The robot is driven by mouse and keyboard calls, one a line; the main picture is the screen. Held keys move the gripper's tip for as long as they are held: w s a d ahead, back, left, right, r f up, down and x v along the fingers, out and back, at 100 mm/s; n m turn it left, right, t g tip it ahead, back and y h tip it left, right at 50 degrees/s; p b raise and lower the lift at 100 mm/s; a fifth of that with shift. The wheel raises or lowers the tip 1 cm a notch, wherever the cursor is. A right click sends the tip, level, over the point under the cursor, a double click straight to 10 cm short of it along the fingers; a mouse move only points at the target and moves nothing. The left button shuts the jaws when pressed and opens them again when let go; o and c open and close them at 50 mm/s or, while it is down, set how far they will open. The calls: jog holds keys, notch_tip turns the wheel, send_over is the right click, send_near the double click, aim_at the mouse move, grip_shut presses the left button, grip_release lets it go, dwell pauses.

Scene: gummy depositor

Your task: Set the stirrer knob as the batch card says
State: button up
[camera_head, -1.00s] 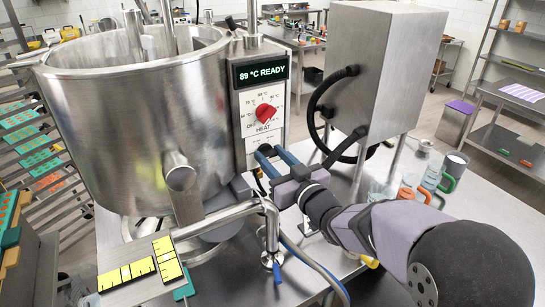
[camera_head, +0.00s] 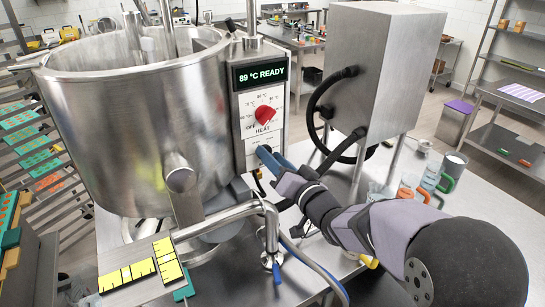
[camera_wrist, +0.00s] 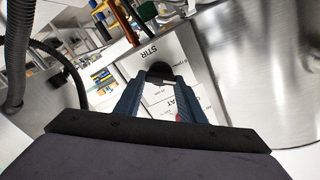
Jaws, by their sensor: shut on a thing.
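The stirrer knob (camera_wrist: 160,72) is a dark knob below the word STIR on the white control panel (camera_wrist: 178,60). My gripper (camera_wrist: 159,80) is shut on it, with one blue-grey finger on each side. In the head view my gripper (camera_head: 265,153) is at the lower part of the panel, below the red heat knob (camera_head: 265,115), and its fingers hide the stirrer knob. The pointer and the scale marks of the stirrer knob cannot be read. I cannot make out a batch card in either view.
The display (camera_head: 262,73) above reads 89 °C READY. A large steel kettle (camera_head: 130,120) stands close on the left. A steel box (camera_head: 385,75) with black hoses is on the right. A steel pipe (camera_head: 225,218) runs below my gripper. Jugs (camera_head: 436,175) stand further right.

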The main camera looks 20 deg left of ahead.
jog(key=shift+m+p, duration=0.45)
jog(key=shift+m, duration=1.75)
jog(key=o, duration=1)
jog(key=shift+o, duration=0.2)
jog(key=shift+d+f, duration=0.1)
jog(key=b+v, duration=0.2)
jog(key=v, duration=0.5)
jog(key=shift+b, duration=0.4)
jog(key=shift+s+d, duration=0.1)
